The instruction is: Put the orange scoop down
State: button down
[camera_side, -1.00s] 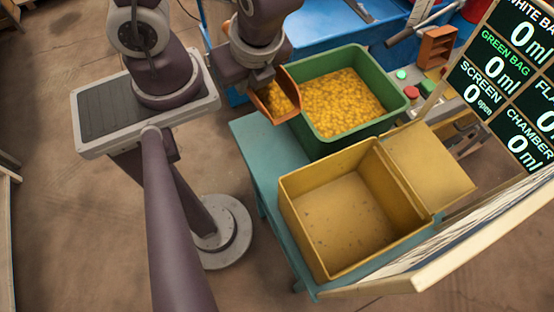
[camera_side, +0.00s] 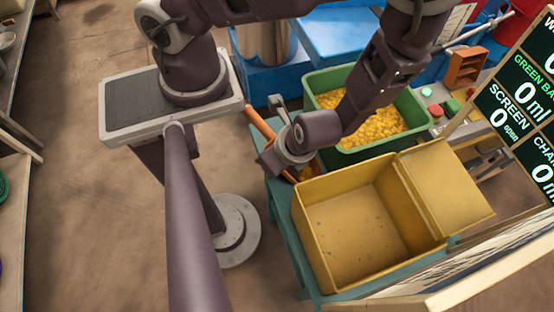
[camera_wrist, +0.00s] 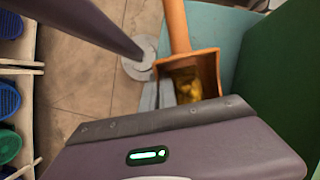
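The orange scoop (camera_side: 262,124) shows in the side view at the near-left end of the teal table, between the green tub and the yellow bin. Its handle points up-left, and my gripper (camera_side: 272,150) partly covers it. In the wrist view, the scoop (camera_wrist: 206,66) has its handle toward the top and yellow grain (camera_wrist: 187,85) in its bowl. The scoop lies close beyond the edge of my gripper's body. My fingertips do not show clearly, so I cannot tell whether they hold the scoop. I also cannot tell whether it rests fully on the table.
The green tub (camera_side: 312,84) of yellow grain stands behind my wrist. The open yellow bin (camera_side: 330,185) stands just right of the gripper on the teal table (camera_side: 283,215). A display board (camera_side: 525,95) stands at right. Floor lies beyond the table's left edge.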

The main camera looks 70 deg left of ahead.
jog(key=shift+f, duration=0.45)
jog(key=c, duration=2.1)
grip_release()
jog(key=shift+f, duration=0.1)
jog(key=o, duration=0.4)
